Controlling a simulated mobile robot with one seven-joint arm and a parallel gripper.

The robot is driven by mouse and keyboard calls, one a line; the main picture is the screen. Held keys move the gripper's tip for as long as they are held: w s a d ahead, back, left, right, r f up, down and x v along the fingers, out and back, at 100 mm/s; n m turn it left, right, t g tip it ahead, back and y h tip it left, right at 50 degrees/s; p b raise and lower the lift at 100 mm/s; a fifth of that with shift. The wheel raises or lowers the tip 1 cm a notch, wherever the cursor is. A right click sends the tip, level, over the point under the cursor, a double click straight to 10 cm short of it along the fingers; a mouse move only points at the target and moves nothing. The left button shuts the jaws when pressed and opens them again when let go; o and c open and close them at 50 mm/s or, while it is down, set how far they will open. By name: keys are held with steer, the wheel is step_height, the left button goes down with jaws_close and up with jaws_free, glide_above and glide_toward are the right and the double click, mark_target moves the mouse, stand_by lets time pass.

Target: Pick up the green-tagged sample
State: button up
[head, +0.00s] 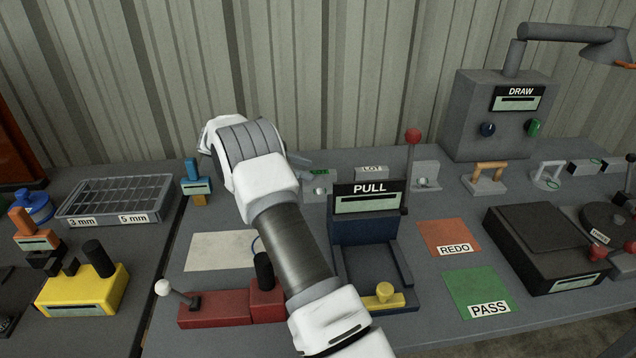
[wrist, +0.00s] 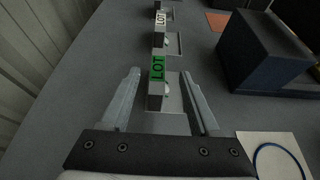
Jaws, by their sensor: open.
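The green-tagged sample (wrist: 156,88) is a small grey block with a green LOT label, standing on a pale plate. In the wrist view it lies between the fingers of my gripper (wrist: 160,73), near their tips. The fingers are open, with a gap on each side; I cannot tell their height relative to it. In the head view the green tag (head: 319,171) shows small just right of my arm, at the back of the bench.
The blue PULL fixture (head: 366,225) with a red-knobbed lever stands to the right. A pale sheet (head: 215,251) lies nearby. The corrugated wall (head: 330,80) is behind the bench.

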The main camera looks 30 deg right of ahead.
mark_target(328, 188)
steer(key=shift+d+f, duration=0.5)
steer(key=b+x, duration=0.1)
steer(key=x, duration=0.5)
steer(key=shift+s+d+f, duration=0.1)
steer(key=shift+s+d, duration=0.1)
steer(key=shift+d, duration=0.05)
jaws_close()
